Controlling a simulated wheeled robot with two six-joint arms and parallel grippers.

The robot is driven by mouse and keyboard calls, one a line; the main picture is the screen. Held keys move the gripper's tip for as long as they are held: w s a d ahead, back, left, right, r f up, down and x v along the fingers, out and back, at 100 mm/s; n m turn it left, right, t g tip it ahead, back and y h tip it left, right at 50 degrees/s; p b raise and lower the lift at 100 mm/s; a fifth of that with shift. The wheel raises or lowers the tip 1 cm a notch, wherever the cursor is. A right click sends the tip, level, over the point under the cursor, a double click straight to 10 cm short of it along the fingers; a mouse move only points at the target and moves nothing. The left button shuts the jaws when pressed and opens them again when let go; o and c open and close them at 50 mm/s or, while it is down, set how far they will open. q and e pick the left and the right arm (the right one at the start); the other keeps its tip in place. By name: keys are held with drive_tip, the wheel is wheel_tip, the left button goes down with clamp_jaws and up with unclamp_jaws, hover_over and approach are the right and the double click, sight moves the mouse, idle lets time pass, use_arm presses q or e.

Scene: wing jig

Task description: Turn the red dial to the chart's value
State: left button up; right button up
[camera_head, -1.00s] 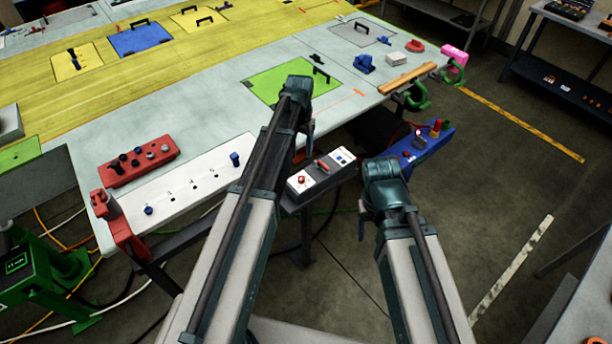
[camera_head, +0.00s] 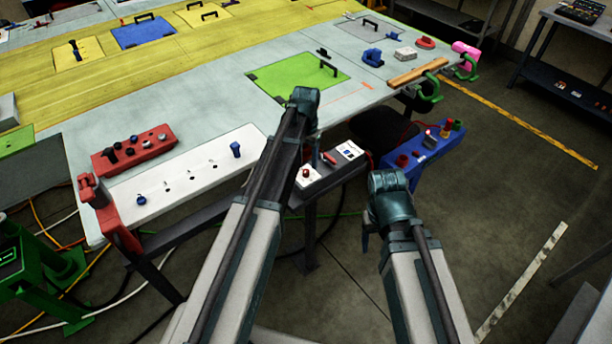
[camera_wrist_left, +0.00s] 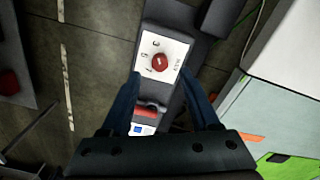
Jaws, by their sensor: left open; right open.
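The red dial (camera_head: 305,172) sits on a white marked plate at the near end of a narrow control box. In the left wrist view the dial (camera_wrist_left: 160,62) is seen from above, with small marks and lettering around it. A red handle (camera_head: 329,158) and a small white label with a blue patch (camera_head: 348,150) are further along the box; the label's print is too small to read. My left gripper (camera_wrist_left: 162,80) is open and empty, its fingers apart over the box beside the dial. My right gripper (camera_head: 366,240) hangs right of the box, mostly hidden by its wrist.
A blue box with red buttons (camera_head: 427,150) stands right of the control box. The table carries a red button box (camera_head: 134,152), a white panel (camera_head: 190,178) with blue knobs, and a green panel (camera_head: 295,85). Open floor lies at the right.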

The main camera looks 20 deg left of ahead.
sight(306, 171)
use_arm(q)
wheel_tip(306, 171, down, 5)
drive_tip(key=b, duration=0.3)
drive_tip(key=shift+r+b, duration=0.15)
drive_tip(key=shift+b, duration=0.2)
clamp_jaws()
